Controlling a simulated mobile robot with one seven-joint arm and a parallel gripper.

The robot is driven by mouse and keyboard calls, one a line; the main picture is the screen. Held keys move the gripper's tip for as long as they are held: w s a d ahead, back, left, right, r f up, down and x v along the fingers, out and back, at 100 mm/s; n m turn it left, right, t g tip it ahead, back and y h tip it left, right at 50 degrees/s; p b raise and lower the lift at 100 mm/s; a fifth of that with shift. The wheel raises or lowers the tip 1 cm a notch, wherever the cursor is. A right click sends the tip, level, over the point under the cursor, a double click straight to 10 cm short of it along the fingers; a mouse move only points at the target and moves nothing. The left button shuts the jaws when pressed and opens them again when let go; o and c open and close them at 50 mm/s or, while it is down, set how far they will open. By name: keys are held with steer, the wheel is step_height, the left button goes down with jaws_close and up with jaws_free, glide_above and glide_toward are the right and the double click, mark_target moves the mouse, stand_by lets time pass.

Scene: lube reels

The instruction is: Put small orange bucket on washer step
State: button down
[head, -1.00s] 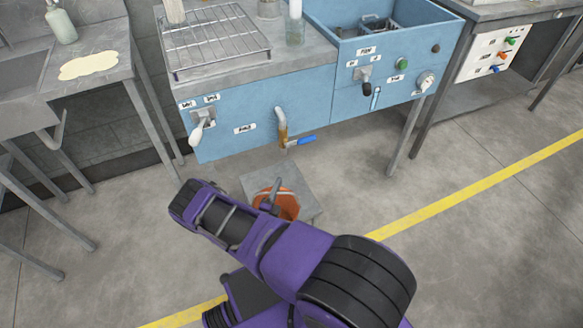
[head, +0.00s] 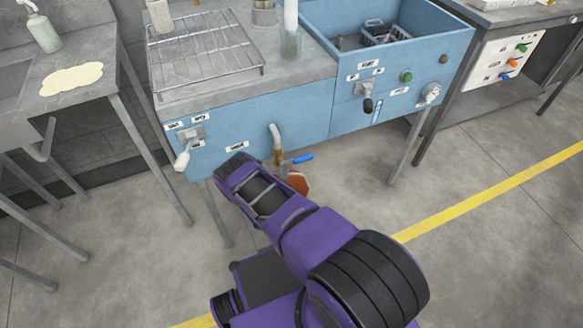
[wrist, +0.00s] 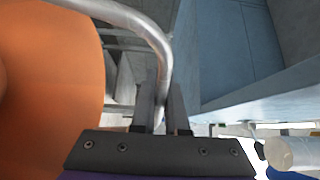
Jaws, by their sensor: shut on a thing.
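The small orange bucket (head: 299,182) shows only in part in the head view, below the washer's front and beside my purple arm, which covers the rest. In the wrist view its orange wall (wrist: 50,70) fills the left side, and its curved metal handle (wrist: 150,32) runs down between my fingers. My gripper (wrist: 163,112) is shut on this handle, with the bucket to the left of the fingers. The blue washer (head: 255,120) stands ahead with a spout and a blue-handled valve above the bucket. I cannot make out the washer step now; my arm may hide it.
A wire rack (head: 205,50) lies on the washer top. A grey sink table (head: 85,65) stands at left, its legs close by. A panel with coloured knobs (head: 505,58) is at right. The floor by the yellow line (head: 480,200) is clear.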

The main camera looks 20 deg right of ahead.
step_height(320, 180, down, 4)
steer(key=shift+r+b, duration=0.25)
steer(key=shift+b, duration=0.35)
steer(key=shift+f, duration=0.1)
steer(key=c, duration=0.9)
jaws_free()
